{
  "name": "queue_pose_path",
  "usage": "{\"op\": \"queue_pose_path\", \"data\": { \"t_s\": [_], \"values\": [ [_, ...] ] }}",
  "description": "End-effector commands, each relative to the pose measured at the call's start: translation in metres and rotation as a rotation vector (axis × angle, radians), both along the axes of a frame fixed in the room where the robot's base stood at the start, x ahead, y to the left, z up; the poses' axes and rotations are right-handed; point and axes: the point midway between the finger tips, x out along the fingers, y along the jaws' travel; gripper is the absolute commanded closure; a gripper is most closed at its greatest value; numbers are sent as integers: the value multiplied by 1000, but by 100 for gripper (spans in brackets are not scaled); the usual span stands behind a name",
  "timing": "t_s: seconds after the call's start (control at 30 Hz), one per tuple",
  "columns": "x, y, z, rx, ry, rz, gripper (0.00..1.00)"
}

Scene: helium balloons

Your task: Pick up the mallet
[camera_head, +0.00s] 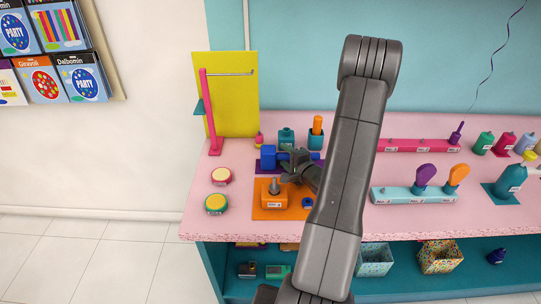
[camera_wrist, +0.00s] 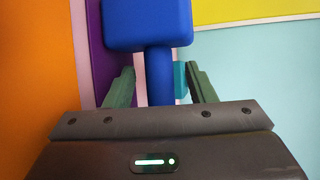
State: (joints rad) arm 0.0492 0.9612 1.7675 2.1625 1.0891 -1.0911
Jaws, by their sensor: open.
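The blue mallet lies on a purple mat (camera_head: 266,168) on the pink counter. Its block-shaped head (camera_head: 268,154) shows left of my gripper (camera_head: 290,166) in the head view. In the wrist view the mallet head (camera_wrist: 148,25) is at the top, and its round handle (camera_wrist: 160,76) runs down between the two fingers of my gripper (camera_wrist: 161,72). The fingers are open, with a gap visible on each side of the handle. My arm hides part of the counter to the right, and the handle's far end is hidden behind my gripper body.
An orange block with a grey peg (camera_head: 274,198) sits on an orange mat just in front. A pink stand (camera_head: 208,110) and yellow panel (camera_head: 232,85) rise behind left. A teal holder with an orange item (camera_head: 316,134) stands behind my gripper. Two round tins (camera_head: 216,203) are at left.

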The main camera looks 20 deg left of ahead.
Motion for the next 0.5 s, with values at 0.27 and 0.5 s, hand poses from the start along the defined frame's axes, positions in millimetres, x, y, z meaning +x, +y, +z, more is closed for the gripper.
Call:
{"op": "queue_pose_path", "data": {
  "t_s": [0.27,0.5],
  "values": [
    [5,5,-2,0,0,-1,50],
    [5,5,-2,0,0,-1,85]
  ]
}}
